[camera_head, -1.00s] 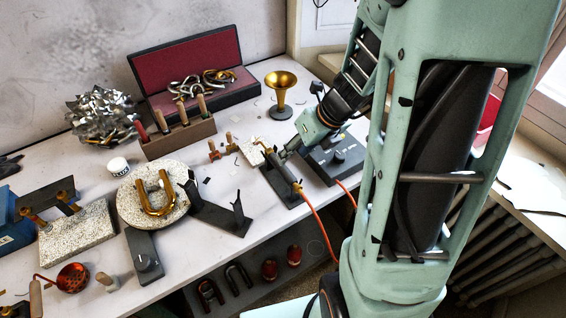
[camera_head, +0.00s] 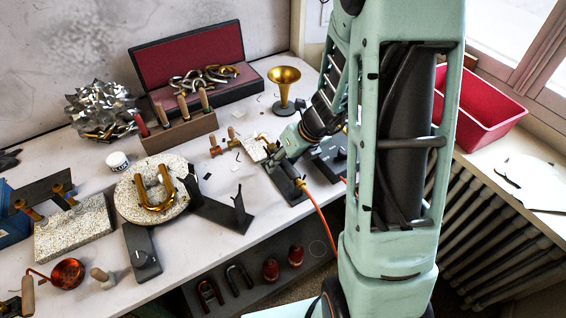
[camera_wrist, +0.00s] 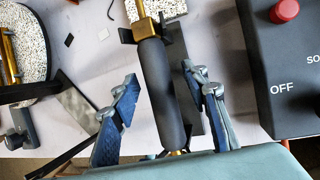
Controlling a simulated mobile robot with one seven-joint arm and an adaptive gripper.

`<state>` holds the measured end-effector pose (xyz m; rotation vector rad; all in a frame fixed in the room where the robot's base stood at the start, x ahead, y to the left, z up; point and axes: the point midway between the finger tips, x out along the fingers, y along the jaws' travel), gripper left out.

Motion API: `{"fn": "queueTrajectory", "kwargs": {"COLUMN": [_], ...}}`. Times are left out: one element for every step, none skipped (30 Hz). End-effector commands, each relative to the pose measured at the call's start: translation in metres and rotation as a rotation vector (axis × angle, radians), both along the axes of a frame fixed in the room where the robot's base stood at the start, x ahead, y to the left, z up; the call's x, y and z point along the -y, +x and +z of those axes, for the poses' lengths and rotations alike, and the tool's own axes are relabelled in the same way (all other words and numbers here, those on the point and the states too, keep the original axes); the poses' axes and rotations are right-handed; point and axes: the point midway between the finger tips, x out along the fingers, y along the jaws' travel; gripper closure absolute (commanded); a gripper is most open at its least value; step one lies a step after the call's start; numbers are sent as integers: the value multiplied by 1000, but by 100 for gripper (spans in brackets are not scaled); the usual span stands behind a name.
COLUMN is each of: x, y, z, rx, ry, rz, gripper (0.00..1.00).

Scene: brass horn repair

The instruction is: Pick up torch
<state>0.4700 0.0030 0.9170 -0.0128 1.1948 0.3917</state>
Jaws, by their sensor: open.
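The torch has a dark grey cylindrical handle (camera_wrist: 162,90) with a brass tube at its far end, and it rests on a dark stand (camera_wrist: 188,95). In the head view the torch shows as a brass end (camera_head: 301,184) with an orange hose (camera_head: 322,224); much of it is hidden by my arm. My gripper (camera_wrist: 168,88) is open, with one blue-padded finger on each side of the handle. Gaps show between fingers and handle in the wrist view. In the head view my gripper (camera_head: 276,157) is right at the torch stand.
A dark control box (camera_wrist: 285,75) with a red button and "OFF" label stands close right of my gripper. A brass horn bell (camera_head: 284,86) stands behind. A red bin (camera_head: 470,110) is at right.

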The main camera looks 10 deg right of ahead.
Motion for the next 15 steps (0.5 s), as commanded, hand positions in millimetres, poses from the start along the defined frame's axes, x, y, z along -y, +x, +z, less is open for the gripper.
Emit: {"fn": "queueTrajectory", "kwargs": {"x": [0, 0, 0, 0, 0, 0, 0, 0, 0, 0, 0, 0, 0, 0, 0], "y": [0, 0, 0, 0, 0, 0, 0, 0, 0, 0, 0, 0, 0, 0, 0], "z": [1, 0, 0, 0, 0, 0, 0, 0, -1, -1, -2, -2, -3, -3, -4], "rx": [0, 0, 0, 0, 0, 0, 0, 0, 0, 0, 0, 0, 0, 0, 0], "ry": [0, 0, 0, 0, 0, 0, 0, 0, 0, 0, 0, 0, 0, 0, 0], "rz": [0, 0, 0, 0, 0, 0, 0, 0, 0, 0, 0, 0, 0, 0, 0], "gripper": [58, 58, 58, 58, 58, 58, 58, 58, 58, 58, 58, 58, 58, 58, 58]}}
